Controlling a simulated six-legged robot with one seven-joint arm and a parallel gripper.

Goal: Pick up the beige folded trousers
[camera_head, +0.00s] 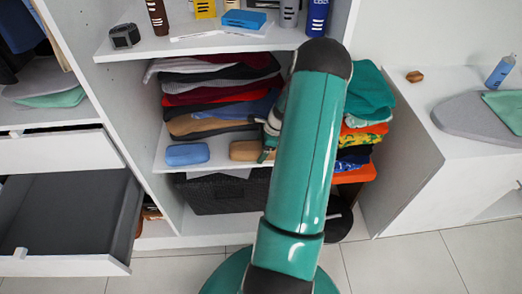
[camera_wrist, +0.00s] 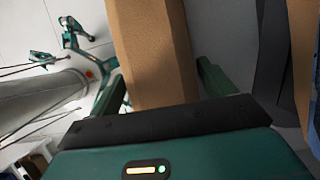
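The beige folded trousers (camera_head: 205,125) lie low in the left clothes stack, under a blue garment, in the head view. My gripper (camera_head: 268,140) is at the shelf front, right of the trousers and beside a brown case (camera_head: 245,151); my arm partly hides it. In the wrist view my gripper (camera_wrist: 162,85) has its green fingers spread apart. A tan-brown block fills the view between and beyond them, probably the brown case (camera_wrist: 150,45); contact is not clear. A tan strip at the right edge may be the trousers, but I cannot tell.
A blue case (camera_head: 187,154) lies on the same shelf. A dark basket (camera_head: 225,193) stands below. Another clothes stack (camera_head: 368,100) is right of my arm. An open drawer (camera_head: 70,215) juts out at lower left. Bare tiled floor (camera_head: 415,265) lies at lower right.

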